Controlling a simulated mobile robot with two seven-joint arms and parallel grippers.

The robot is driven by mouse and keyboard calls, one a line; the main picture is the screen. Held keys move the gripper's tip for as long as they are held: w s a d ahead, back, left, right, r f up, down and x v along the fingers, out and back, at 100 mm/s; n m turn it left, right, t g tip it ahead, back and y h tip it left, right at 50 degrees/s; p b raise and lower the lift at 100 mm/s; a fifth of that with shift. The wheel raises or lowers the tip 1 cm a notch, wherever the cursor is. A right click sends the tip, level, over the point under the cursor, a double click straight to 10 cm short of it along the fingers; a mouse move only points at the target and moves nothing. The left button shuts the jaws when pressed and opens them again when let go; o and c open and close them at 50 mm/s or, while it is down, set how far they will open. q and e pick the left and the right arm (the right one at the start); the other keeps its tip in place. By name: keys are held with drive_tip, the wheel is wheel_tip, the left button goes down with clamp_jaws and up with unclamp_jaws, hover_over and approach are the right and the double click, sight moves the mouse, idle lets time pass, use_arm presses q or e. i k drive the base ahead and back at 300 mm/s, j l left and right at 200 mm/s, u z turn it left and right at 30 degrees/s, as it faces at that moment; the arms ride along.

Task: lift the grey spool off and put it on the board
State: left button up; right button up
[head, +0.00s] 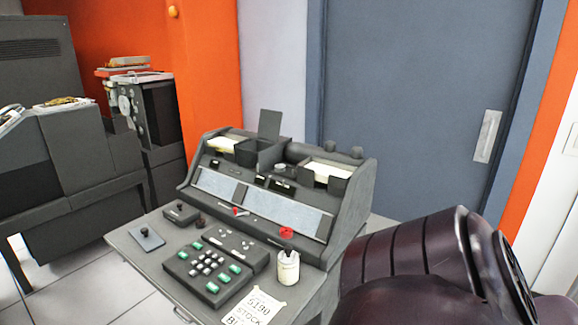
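I cannot single out the grey spool with certainty. A dark grey roll-like shape (310,153) lies along the top of the console, between its two paper trays, with two small dark round pieces (347,149) behind its right end. A small flat blue-grey plate (152,242) with a dark knob on it lies at the left of the desk; I cannot tell whether it is the board. My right arm (400,265) fills the lower right, dark and glossy, but its gripper is outside the view. My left gripper is not in view.
The grey console (345,218) stands on a desk (130,262) with a keypad (208,270), a whitish cup (287,268) and a paper label (255,307). Dark grey machines (85,150) stand at left. A blue-grey door (420,90) is behind. Little desk is free.

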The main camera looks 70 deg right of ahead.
sight(279, 169)
drive_tip(key=k+l, duration=0.1)
drive_tip(key=l, duration=0.25)
drive_tip(key=k+l, duration=0.15)
drive_tip(key=l, duration=0.2)
drive_tip(key=k+l, duration=0.1)
drive_tip(key=l, duration=0.2)
drive_tip(key=k+l, duration=0.1)
drive_tip(key=l, duration=0.25)
drive_tip(key=k+l, duration=0.1)
drive_tip(key=l, duration=0.25)
